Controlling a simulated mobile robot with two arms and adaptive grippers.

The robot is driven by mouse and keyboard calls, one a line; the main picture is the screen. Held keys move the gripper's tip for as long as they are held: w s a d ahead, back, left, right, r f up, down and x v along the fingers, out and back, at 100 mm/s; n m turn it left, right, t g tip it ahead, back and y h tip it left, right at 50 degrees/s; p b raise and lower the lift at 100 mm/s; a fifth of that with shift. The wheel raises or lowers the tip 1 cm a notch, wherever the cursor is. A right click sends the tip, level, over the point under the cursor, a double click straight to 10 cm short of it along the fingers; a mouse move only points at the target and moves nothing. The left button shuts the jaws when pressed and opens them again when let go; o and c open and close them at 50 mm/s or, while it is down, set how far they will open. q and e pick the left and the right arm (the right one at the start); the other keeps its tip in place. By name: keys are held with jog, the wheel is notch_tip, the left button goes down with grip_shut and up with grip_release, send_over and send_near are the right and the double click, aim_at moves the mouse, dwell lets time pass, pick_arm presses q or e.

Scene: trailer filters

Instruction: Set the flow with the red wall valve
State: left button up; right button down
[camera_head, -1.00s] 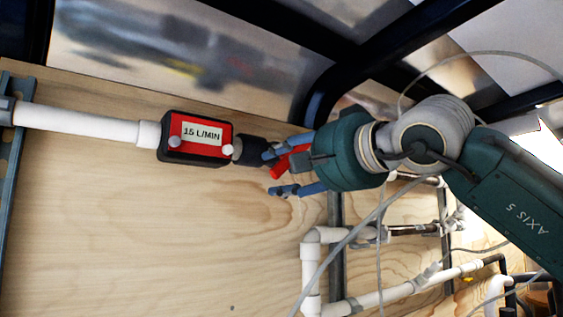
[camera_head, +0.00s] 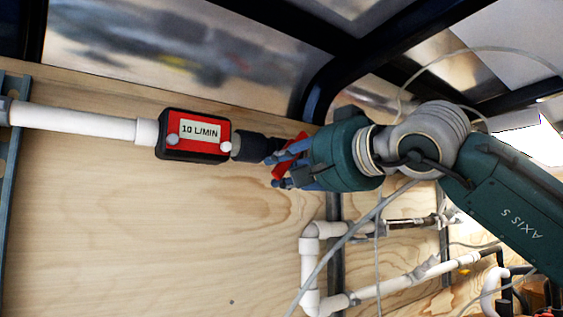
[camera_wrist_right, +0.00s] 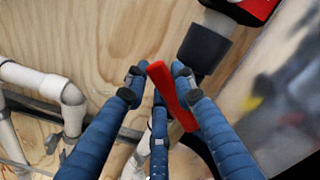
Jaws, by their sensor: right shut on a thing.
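The red valve handle (camera_head: 286,160) sits at the right end of the pipe run on the wooden wall, partly hidden by my fingers. In the right wrist view the red handle (camera_wrist_right: 173,95) stands tilted between the blue fingers. My right gripper (camera_head: 277,168) is shut on this handle; it also shows in the right wrist view (camera_wrist_right: 155,85). Left of the valve, a red and black flow meter (camera_head: 193,136) reads 10 L/MIN. A black fitting (camera_head: 250,147) joins the meter to the valve, and it shows in the right wrist view (camera_wrist_right: 203,48). My left gripper is not in view.
A white pipe (camera_head: 75,122) runs left from the meter to a wall rail (camera_head: 10,160). More white pipes (camera_head: 312,270) and thin cables lie below my right arm. A dark frame bar (camera_head: 325,85) crosses above. The lower-left wall is bare.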

jog(key=shift+w+d+f+n+p, duration=0.15)
jog(key=shift+d+n+p, duration=0.1)
jog(key=shift+n, duration=0.3)
jog(key=shift+w+d+r+n+p, duration=0.1)
jog(key=shift+w+d+n+p, duration=0.1)
jog(key=shift+n, duration=0.35)
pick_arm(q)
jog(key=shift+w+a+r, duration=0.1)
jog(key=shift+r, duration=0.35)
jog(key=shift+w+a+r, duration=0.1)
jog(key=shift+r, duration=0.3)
pick_arm(e)
jog(key=shift+f, duration=0.2)
jog(key=c, duration=1.4)
grip_release()
jog(key=v, duration=1.2)
jog(key=shift+s+d, duration=0.1)
jog(key=shift+s, duration=0.05)
